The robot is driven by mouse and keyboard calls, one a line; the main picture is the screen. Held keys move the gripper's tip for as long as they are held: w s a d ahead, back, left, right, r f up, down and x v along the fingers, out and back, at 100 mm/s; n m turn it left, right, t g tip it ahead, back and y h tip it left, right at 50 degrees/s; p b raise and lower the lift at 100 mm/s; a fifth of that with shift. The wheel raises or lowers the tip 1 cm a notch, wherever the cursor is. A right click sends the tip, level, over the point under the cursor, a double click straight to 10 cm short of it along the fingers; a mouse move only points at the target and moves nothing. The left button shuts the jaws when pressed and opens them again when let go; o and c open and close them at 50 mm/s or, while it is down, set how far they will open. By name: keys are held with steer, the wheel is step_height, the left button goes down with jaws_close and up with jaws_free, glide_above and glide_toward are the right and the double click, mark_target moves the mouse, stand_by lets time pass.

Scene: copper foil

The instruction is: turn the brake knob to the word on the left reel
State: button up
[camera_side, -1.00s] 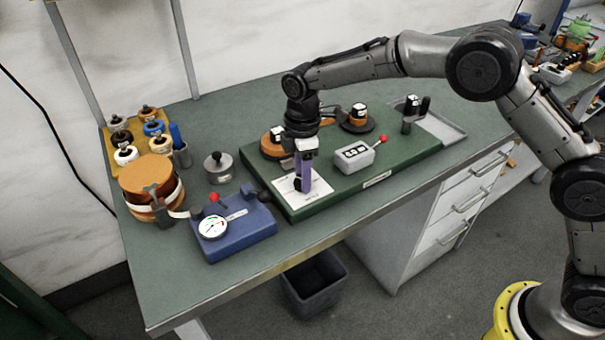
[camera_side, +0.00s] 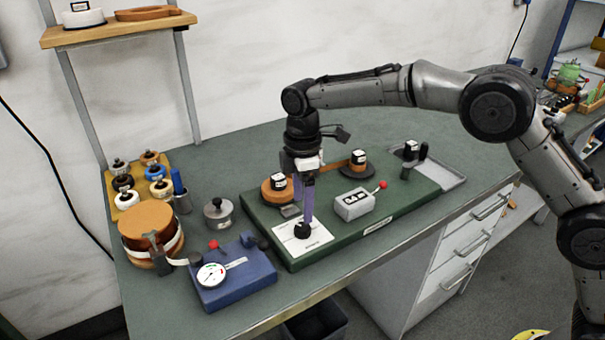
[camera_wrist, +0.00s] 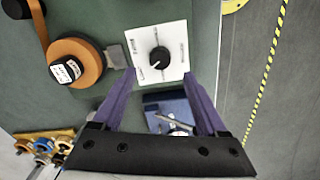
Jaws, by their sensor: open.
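The black brake knob (camera_side: 302,231) stands on a white square plate (camera_side: 317,238) at the front left of the green board. In the wrist view the knob (camera_wrist: 159,57) has a white pointer mark toward the lower left, and small words sit around it, too small to read surely. My gripper (camera_side: 308,217) has purple fingers, open and empty, just above and behind the knob. In the wrist view the gripper (camera_wrist: 160,78) has its fingertips apart, with the knob beyond them. The left reel (camera_side: 272,192) is copper-coloured with a white label block (camera_wrist: 66,70); its word is not legible.
The right reel (camera_side: 357,172) stands farther back on the green board (camera_side: 378,222). A grey box with a red-tipped lever (camera_side: 354,204) is right of the knob. A blue gauge block (camera_side: 240,280) sits front left. A foil roll (camera_side: 148,228) and several spools stand left.

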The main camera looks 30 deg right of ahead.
mark_target(303, 226)
step_height(303, 226, up, 8)
steer(key=shift+f, duration=0.2)
